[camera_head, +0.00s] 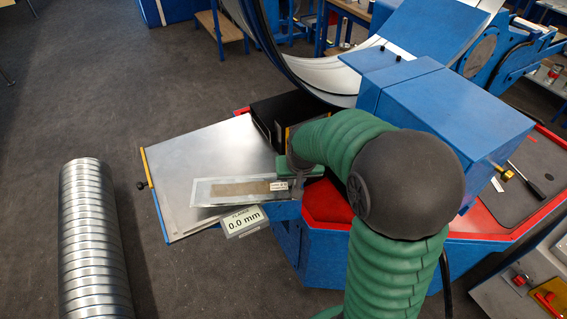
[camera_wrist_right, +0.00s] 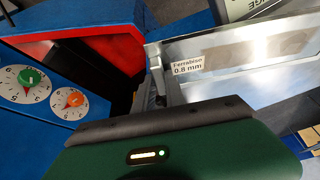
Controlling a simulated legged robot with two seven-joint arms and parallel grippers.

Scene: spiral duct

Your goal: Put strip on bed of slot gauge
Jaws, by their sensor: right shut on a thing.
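The strip (camera_head: 240,188) is a flat, brownish-grey metal piece with a white label at its right end. In the right wrist view the strip (camera_wrist_right: 255,52) has a label reading 0.8 mm. It appears over a pale, shiny rectangular surface above the gauge's display (camera_head: 243,221), which reads 0.0 mm. I cannot tell whether strip and bed touch. My right gripper (camera_head: 297,171) is at the strip's right end and shut on it; the arm partly hides the fingers. In the wrist view the right gripper (camera_wrist_right: 158,82) is beside the label. My left gripper is not in view.
A bare metal table (camera_head: 205,165) lies behind the gauge. A blue machine (camera_head: 440,110) with red trim stands at the right. Two dials (camera_wrist_right: 50,90) show in the wrist view. A ribbed silver duct (camera_head: 92,240) is on the floor at left. Open floor separates duct and table.

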